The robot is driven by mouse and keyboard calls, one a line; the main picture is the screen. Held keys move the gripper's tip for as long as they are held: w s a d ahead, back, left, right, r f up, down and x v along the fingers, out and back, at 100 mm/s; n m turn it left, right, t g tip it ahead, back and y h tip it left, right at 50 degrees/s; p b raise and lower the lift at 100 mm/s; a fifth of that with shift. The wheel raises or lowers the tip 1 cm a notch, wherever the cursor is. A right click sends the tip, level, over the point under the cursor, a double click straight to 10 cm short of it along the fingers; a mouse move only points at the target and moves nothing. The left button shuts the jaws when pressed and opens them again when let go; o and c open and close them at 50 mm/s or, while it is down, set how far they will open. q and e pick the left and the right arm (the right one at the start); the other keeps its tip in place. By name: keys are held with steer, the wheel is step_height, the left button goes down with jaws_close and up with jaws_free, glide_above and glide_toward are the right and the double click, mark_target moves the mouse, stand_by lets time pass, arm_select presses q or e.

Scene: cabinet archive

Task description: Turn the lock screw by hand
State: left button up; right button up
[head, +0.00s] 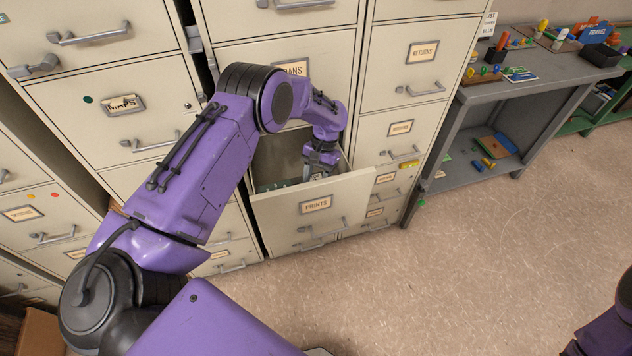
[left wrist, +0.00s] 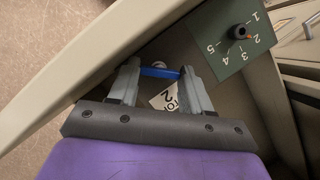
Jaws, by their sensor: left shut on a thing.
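My left gripper (head: 321,160) reaches down into the open PRINTS drawer (head: 357,205) in the head view. In the left wrist view the gripper (left wrist: 160,70) is shut on a blue bar-shaped piece (left wrist: 158,73), which spans between its fingertips. I cannot tell for sure whether this piece is the lock screw. A white tag (left wrist: 168,98) with a "2" on it lies behind the fingers. A dark green plate (left wrist: 228,66) numbered 1 to 5 carries a black knob (left wrist: 240,32) with a small pointer near 2. My right gripper is not in view.
Drawer walls (left wrist: 95,75) stand close around the gripper. Cream filing cabinets (head: 410,60) surround the drawer, with handles sticking out. A grey workbench (head: 530,85) with small coloured parts stands at the right. The floor in front is clear.

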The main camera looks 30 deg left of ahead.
arm_select(q)
steer(key=shift+m+y, duration=0.3)
steer(key=shift+m, duration=0.3)
steer(key=shift+s, duration=0.1)
steer(key=o, duration=1.1)
steer(key=shift+c, duration=0.2)
steer(key=shift+s, duration=0.1)
steer(key=shift+w+r, duration=0.15)
steer(key=shift+w, duration=0.1)
steer(key=b+v, duration=0.2)
steer(key=v, duration=0.8)
steer(key=shift+b, duration=0.3)
